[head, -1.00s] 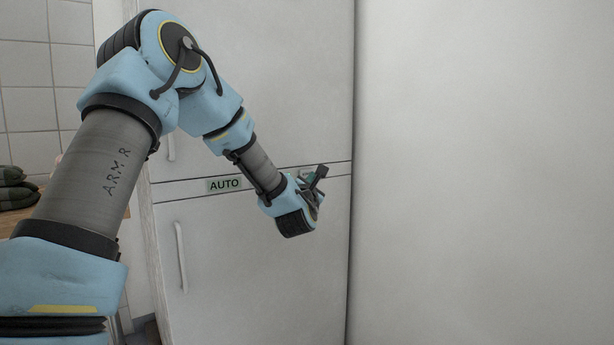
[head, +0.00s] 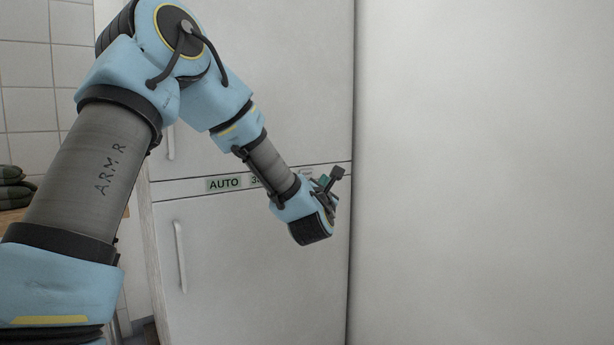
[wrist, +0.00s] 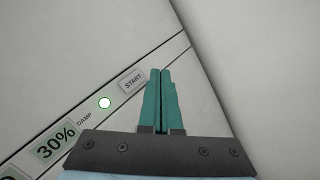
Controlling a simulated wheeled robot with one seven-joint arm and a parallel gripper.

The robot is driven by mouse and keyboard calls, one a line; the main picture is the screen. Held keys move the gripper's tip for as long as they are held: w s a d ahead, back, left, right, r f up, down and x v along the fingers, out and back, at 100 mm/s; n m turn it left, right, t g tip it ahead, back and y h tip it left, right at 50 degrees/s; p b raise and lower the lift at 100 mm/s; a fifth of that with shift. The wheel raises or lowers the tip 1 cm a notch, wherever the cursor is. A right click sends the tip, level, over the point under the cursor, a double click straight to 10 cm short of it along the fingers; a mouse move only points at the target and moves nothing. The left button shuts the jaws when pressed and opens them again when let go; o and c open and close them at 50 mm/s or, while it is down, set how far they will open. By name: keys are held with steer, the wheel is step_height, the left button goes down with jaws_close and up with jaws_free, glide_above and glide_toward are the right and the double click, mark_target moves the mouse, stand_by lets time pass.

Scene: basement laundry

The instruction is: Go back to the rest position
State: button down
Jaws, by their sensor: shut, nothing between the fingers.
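My gripper (head: 326,182) is in front of the white cabinet-like appliance (head: 250,255), near its panel strip and right edge. In the wrist view my gripper (wrist: 161,72) has its two green fingers together with nothing between them. The START button (wrist: 132,79) is on the panel just left of the fingertips, and I cannot tell whether they touch the surface. A lit round light (wrist: 104,103) and a 30% display (wrist: 56,143) are further left on the strip. In the head view my wrist hides part of the strip.
An AUTO label (head: 224,183) sits on the strip, with a vertical handle (head: 181,257) below it. A plain white surface (head: 480,170) fills the right side. Dark green folded-looking items (head: 14,188) lie on a wooden surface at the far left.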

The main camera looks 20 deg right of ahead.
stand_by(0.4)
steer(key=a+f+m+g+y, duration=0.35)
steer(key=a+f+m, duration=0.35)
steer(key=a, duration=0.4)
steer(key=a+f+m+g+y, duration=0.2)
steer(key=a+f+m+g, duration=0.2)
steer(key=a+f+m, duration=0.45)
steer(key=s+a+f+m+g+y, duration=0.2)
steer(key=s+a+m+g+y, duration=0.15)
steer(key=s+a, duration=0.75)
steer(key=s+a+f+m+g+y, duration=0.2)
steer(key=s+a+m+g, duration=0.35)
steer(key=a, duration=0.85)
step_height(320, 180, up, 35)
steer(key=n+t+p, duration=0.1)
steer(key=t+p, duration=0.1)
steer(key=p, duration=3.2)
steer(key=shift+s+d+p, duration=0.2)
steer(key=shift+s+p, duration=0.2)
